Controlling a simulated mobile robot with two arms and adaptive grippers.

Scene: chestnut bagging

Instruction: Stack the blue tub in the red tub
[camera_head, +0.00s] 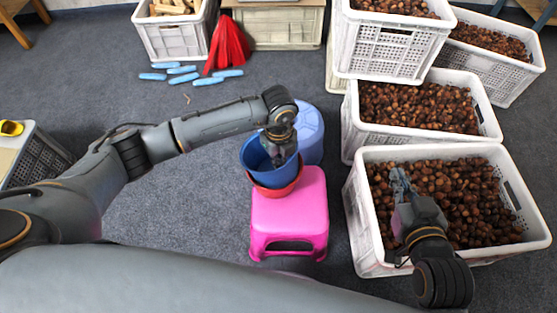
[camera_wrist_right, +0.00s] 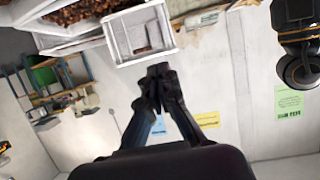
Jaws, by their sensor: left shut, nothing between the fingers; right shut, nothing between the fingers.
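The blue tub (camera_head: 257,158) sits inside the red tub (camera_head: 274,190), with the red rim showing below it. Both stand on the pink stool (camera_head: 290,220) in the head view. My left gripper (camera_head: 280,157) is shut and empty, over the blue tub's opening at its right side; I cannot tell whether it touches the tub. My right gripper (camera_head: 399,180) is shut and empty, above the chestnuts in the near right crate. Its closed fingers also show in the right wrist view (camera_wrist_right: 158,72), where neither tub is in view.
Crates of chestnuts (camera_head: 360,225) line the right side. A blue stool (camera_head: 309,135) stands just behind the tubs. The floor left of the pink stool is clear.

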